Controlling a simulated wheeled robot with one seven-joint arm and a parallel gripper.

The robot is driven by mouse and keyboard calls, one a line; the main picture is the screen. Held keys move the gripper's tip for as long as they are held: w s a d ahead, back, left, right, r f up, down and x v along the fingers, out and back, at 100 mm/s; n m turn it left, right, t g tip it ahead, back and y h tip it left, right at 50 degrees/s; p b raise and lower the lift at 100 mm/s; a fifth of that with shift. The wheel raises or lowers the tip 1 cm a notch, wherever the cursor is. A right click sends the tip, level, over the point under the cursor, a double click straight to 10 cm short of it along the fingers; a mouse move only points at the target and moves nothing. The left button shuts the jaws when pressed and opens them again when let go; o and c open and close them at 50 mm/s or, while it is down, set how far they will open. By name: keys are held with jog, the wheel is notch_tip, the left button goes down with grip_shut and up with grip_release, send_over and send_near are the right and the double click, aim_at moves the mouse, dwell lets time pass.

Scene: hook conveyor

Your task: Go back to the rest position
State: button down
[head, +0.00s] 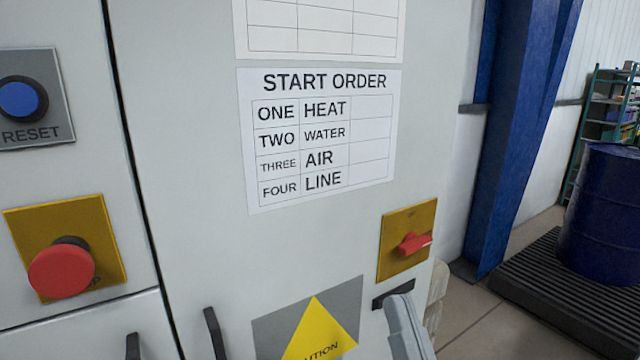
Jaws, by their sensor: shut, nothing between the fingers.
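My gripper is not plainly in view. A grey, lever-like shape (411,332) rises from the bottom edge in front of the cabinet, by a small black plate (392,293). I cannot tell whether this shape is part of my arm or part of the cabinet. The light grey cabinet (190,235) fills most of the view, close in front of me.
The cabinet carries a blue reset button (18,99), a red mushroom button (62,270), a red rotary switch (414,243), a start order sheet (372,180) and a caution sign (320,335). Right stand a blue column (520,130) and blue drum (605,215), with floor between.

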jog(key=s+d+f+g+h, duration=0.2)
jog(key=s+d+f+g, duration=0.2)
jog(key=s+f, duration=0.9)
jog(key=s+d+f+g+h, duration=0.3)
jog(key=s+d+f+g, duration=0.2)
jog(key=s+f, duration=0.9)
jog(key=d, duration=0.2)
jog(key=shift+d+n, duration=0.3)
jog(key=shift+w, duration=0.1)
